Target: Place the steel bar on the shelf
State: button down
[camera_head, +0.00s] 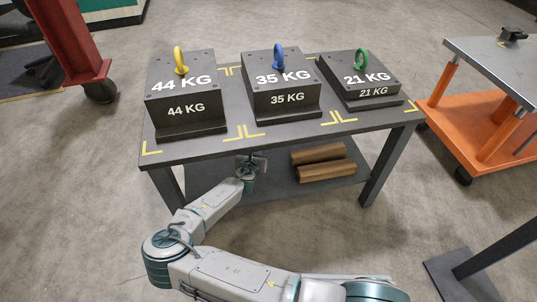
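The dark table (205,148) has a lower shelf (275,185) under its top. I cannot make out a bar that is plainly grey steel. My gripper (253,160) is at the table's front edge, just below the top and in front of the shelf, left of the brown bars and apart from them. Its fingers are small and partly hidden by my wrist, so whether they are open or hold something cannot be seen.
Three dark blocks marked 44 KG (185,90), 35 KG (283,82) and 21 KG (360,76) stand on the tabletop. An orange cart (470,135) is at the right. A red post on a caster (70,40) is at upper left. The shelf's middle looks clear.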

jog(key=b, duration=0.4)
send_over(264, 152)
jog(key=s, duration=0.2)
jog(key=f, duration=0.5)
jog(key=shift+s+f, duration=0.2)
jog(key=shift+f+b, duration=0.95)
jog(key=shift+f, duration=1)
jog(key=shift+f, duration=0.15)
jog(key=c, duration=1.4)
grip_release()
jog(key=p+v, duration=0.4)
jog(key=v, duration=0.7)
jog(key=shift+p, duration=0.3)
jog(key=shift+s+r, duration=0.3)
jog(key=shift+s, duration=0.15)
